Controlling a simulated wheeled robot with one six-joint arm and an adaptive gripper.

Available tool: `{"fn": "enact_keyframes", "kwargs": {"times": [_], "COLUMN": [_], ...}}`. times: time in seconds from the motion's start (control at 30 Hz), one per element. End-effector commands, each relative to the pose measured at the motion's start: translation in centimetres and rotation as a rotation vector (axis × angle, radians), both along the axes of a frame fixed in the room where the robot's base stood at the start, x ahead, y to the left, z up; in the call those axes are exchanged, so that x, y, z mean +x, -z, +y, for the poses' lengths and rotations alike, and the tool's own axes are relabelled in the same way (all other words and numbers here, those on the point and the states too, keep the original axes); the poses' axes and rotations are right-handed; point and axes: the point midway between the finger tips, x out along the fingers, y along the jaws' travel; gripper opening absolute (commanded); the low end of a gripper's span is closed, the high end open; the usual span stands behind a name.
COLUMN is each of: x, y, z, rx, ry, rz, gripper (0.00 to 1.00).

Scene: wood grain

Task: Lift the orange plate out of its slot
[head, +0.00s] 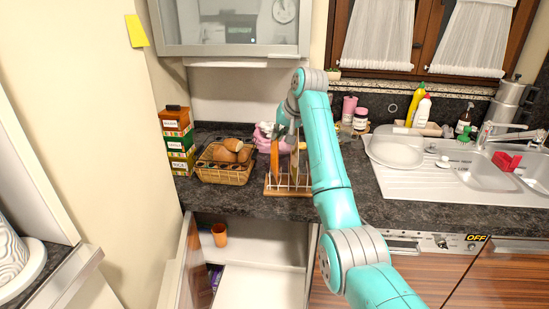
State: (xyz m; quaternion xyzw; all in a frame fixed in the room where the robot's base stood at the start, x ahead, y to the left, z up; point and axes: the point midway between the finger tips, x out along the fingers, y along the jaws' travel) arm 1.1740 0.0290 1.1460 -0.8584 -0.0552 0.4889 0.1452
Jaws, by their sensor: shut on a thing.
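The orange plate (275,160) stands upright, seen nearly edge-on, at the left part of a wooden dish rack (291,193) on the dark counter. My gripper (277,136) is above the rack at the plate's upper edge and is shut on it. The fingertips are small and partly hidden by my turquoise arm. Another pale upright piece (294,163) stands in the rack to the right of the orange plate. I cannot tell whether the plate's lower edge is still in its slot.
A wicker basket (222,175) with brown loaves is left of the rack, with stacked boxes (177,140) beyond. Pink dishes (264,131) stand behind the rack. A sink (485,170) is at right. Below, a cabinet is open with an orange cup (219,235) inside.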

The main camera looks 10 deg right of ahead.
Motion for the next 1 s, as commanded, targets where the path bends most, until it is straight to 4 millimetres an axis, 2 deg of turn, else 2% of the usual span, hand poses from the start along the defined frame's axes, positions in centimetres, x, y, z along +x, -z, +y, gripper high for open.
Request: {"fn": "enact_keyframes", "kwargs": {"times": [0.63,1.0], "x": [0.0,0.0], "y": [-2.3,-2.5], "z": [0.0,0.0], "rx": [0.000,0.000], "ry": [0.000,0.000], "rz": [-0.001,-0.001], "gripper": [0.00,0.00]}}
